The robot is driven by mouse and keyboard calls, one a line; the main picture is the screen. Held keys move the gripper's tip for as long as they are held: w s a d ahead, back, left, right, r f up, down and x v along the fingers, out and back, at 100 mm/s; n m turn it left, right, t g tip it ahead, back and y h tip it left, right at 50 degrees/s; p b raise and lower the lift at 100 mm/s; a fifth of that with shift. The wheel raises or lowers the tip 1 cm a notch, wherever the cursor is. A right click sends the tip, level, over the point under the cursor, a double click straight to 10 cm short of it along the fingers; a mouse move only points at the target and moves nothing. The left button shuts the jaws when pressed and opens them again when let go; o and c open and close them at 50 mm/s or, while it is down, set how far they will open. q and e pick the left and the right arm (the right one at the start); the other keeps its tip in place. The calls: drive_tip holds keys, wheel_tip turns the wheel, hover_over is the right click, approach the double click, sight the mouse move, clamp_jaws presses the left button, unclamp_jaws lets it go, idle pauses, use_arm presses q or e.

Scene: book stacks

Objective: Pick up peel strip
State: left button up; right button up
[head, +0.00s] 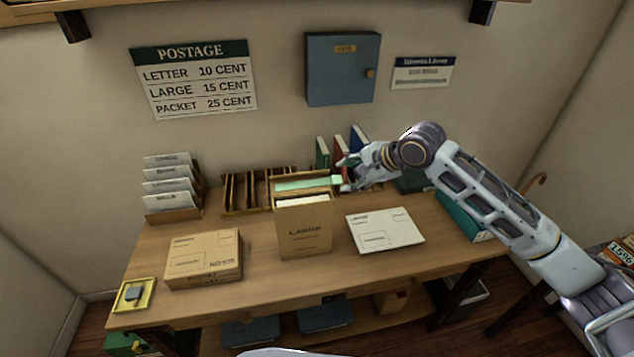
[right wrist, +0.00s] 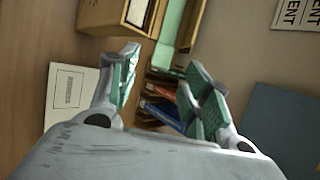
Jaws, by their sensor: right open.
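A pale green strip, which looks like the peel strip (head: 309,183), lies along the open top flap of the upright brown packet marked LARGE (head: 304,232). In the right wrist view the green strip (right wrist: 172,40) shows beyond the fingertips, near the packet's open top (right wrist: 112,14). My right gripper (head: 345,174) is open and empty, just right of the strip's right end. Its green-padded fingers (right wrist: 160,76) are spread apart, and I see no clear contact with the strip. My left gripper is not in view.
A white envelope (head: 385,231) lies right of the packet, and a flat brown parcel (head: 203,258) lies left. A wooden sorter (head: 235,192) and upright books (head: 340,150) stand behind. A yellow tray (head: 149,287) sits at the front left corner.

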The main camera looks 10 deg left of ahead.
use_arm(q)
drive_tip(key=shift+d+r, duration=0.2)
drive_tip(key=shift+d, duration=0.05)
use_arm(e)
drive_tip(key=x, duration=0.3)
drive_tip(key=shift+w+a+f, duration=0.15)
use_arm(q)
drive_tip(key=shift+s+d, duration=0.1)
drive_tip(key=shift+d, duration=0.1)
use_arm(e)
drive_tip(key=c, duration=0.7)
drive_tip(key=shift+c, duration=0.2)
drive_tip(key=shift+r, duration=0.45)
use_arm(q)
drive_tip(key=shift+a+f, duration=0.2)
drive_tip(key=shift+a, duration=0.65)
use_arm(e)
wheel_tip(320, 180, up, 9)
hover_over(341, 179)
drive_tip(key=shift+s+d, duration=0.3)
drive_tip(key=shift+d, duration=0.1)
